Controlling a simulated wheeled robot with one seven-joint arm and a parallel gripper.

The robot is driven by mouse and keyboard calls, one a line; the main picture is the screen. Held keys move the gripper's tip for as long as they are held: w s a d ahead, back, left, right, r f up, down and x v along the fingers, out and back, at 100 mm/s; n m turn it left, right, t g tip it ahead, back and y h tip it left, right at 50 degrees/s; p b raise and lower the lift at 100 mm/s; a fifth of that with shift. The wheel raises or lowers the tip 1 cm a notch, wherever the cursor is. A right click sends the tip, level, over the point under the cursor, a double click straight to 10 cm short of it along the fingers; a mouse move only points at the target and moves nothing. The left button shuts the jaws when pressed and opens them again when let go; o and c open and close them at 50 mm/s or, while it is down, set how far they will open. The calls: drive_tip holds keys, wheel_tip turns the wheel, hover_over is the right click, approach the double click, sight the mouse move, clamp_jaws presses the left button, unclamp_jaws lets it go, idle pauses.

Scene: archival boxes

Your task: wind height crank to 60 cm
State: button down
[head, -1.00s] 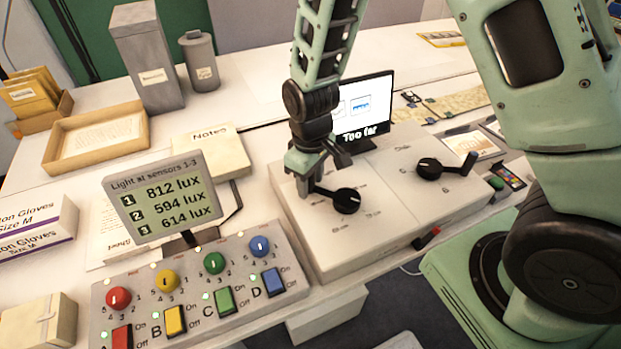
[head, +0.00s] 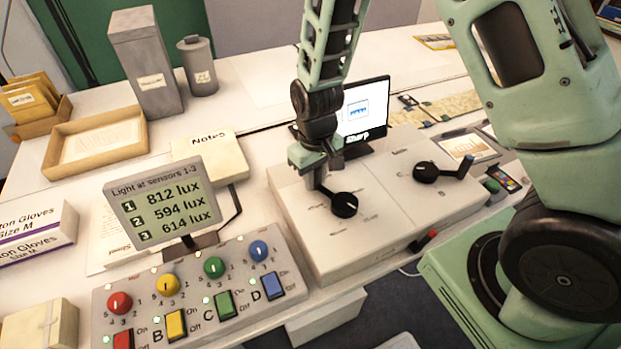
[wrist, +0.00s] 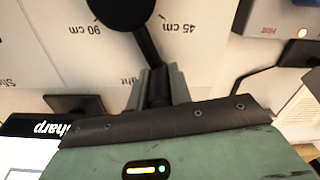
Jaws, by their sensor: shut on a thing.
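The height crank (head: 344,205) is a black round hub with an arm and handle on the left part of a white box. My gripper (head: 316,184) is shut on the crank's handle, to the upper left of the hub. In the wrist view my gripper (wrist: 157,90) has its fingers around the handle, and the crank's hub (wrist: 118,8) is at the top edge. The labels "90 cm" (wrist: 86,27) and "45 cm" (wrist: 178,24) lie on either side of the crank arm. A screen (head: 364,110) behind the box reads "Sharp".
A second black crank (head: 426,172) is on the box's right part. A control panel (head: 200,300) with coloured knobs and switches stands in front left. A lux display (head: 160,200) shows 812, 594 and 614. A notes block (head: 212,158) lies left of the box.

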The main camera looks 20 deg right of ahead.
drive_tip(key=d+m, duration=0.2)
drive_tip(key=m, duration=0.1)
drive_tip(key=shift+w+d+r+p, duration=0.1)
drive_tip(key=shift+w+d+p, duration=0.1)
drive_tip(key=shift+w+p, duration=0.15)
drive_tip(key=d+m+p, duration=0.1)
drive_tip(key=d+m, duration=0.1)
drive_tip(key=m, duration=0.1)
drive_tip(key=shift+d+m, duration=0.3)
drive_tip(key=d+m, duration=0.1)
drive_tip(key=s+d+m, duration=0.1)
drive_tip(key=m, duration=0.1)
drive_tip(key=shift+d, duration=0.15)
drive_tip(key=shift+s+d+m+p, duration=0.25)
drive_tip(key=shift+d+m, duration=0.15)
drive_tip(key=shift+m, duration=0.25)
drive_tip(key=shift+s+d+m+p, duration=0.2)
drive_tip(key=shift+d+m, duration=0.15)
drive_tip(key=shift+m, duration=0.3)
drive_tip(key=c, duration=1.3)
unclamp_jaws()
drive_tip(key=shift+o, duration=0.2)
